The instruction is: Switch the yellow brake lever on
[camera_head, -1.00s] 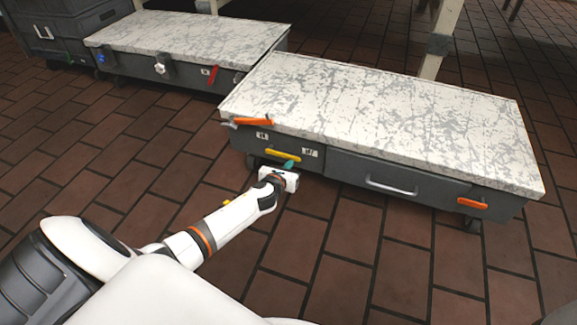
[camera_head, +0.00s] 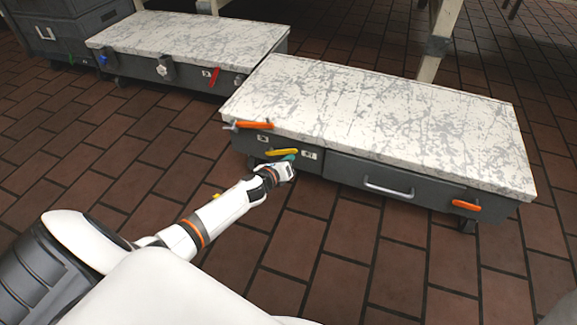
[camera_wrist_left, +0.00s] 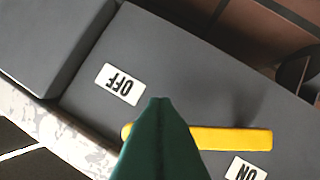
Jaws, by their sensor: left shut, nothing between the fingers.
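The yellow brake lever (camera_head: 284,151) sits on the dark front of the nearer marble-topped cart, between two white labels. In the wrist view the bar (camera_wrist_left: 232,139) lies between the OFF label (camera_wrist_left: 121,84) and the ON label (camera_wrist_left: 245,170), with one end near OFF. My left gripper (camera_head: 288,158) is shut and empty, its teal fingertips just below the lever's right part. In the wrist view the fingers (camera_wrist_left: 160,105) overlap the lever's OFF-side end and hide part of it. I cannot tell for sure whether they touch. My right gripper is not in view.
The cart's marble top (camera_head: 380,115) overhangs just above the lever. An orange lever (camera_head: 254,125) is at its left corner, with a drawer handle (camera_head: 389,188) and another orange lever (camera_head: 466,205) to the right. A second cart (camera_head: 190,37) stands behind left. The brick floor in front is open.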

